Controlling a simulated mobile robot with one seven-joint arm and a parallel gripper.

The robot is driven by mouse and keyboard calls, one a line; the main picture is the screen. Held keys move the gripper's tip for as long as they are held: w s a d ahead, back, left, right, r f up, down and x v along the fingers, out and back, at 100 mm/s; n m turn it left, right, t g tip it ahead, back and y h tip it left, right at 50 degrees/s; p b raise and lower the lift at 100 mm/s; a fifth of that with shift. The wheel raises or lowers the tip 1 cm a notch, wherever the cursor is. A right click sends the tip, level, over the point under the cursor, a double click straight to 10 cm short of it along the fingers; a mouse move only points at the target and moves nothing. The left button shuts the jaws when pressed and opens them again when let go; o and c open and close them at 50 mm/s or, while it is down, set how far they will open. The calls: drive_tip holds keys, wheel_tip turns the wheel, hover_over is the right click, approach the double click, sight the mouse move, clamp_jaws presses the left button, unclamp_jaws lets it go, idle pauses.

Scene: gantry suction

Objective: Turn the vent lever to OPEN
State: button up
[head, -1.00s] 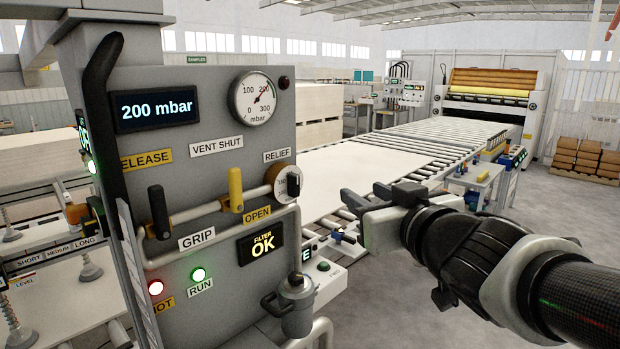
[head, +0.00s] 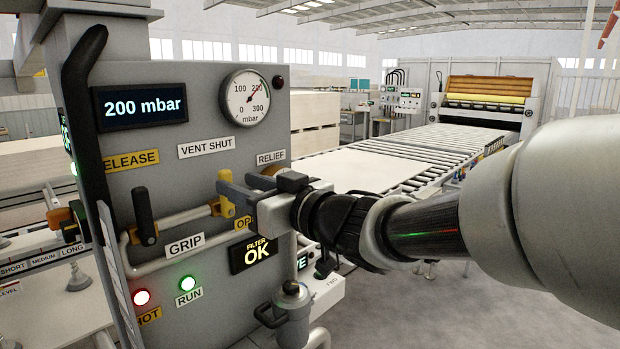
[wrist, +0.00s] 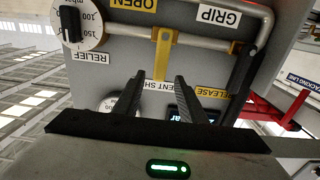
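The yellow vent lever (head: 225,177) is on the grey control panel and stands upright, its handle toward the VENT SHUT label (head: 206,147). The OPEN label (head: 243,223) is lower right, partly covered by my gripper (head: 238,189). In the wrist view, where the panel appears upside down, the lever (wrist: 161,56) hangs between my two dark fingers (wrist: 156,88). The fingers are spread, one on each side of the handle's end, with gaps on both sides. My gripper is open and holds nothing. In the head view it partly hides the lever.
A black-handled lever (head: 145,217) by the GRIP label stands to the left. A pipe rail (head: 190,216) runs across the panel. The RELIEF dial (wrist: 83,25) is close beside the lever. A filter canister (head: 291,306) hangs below. Floor at the right is free.

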sight(229, 180)
drive_tip(key=x, duration=0.6)
clamp_jaws()
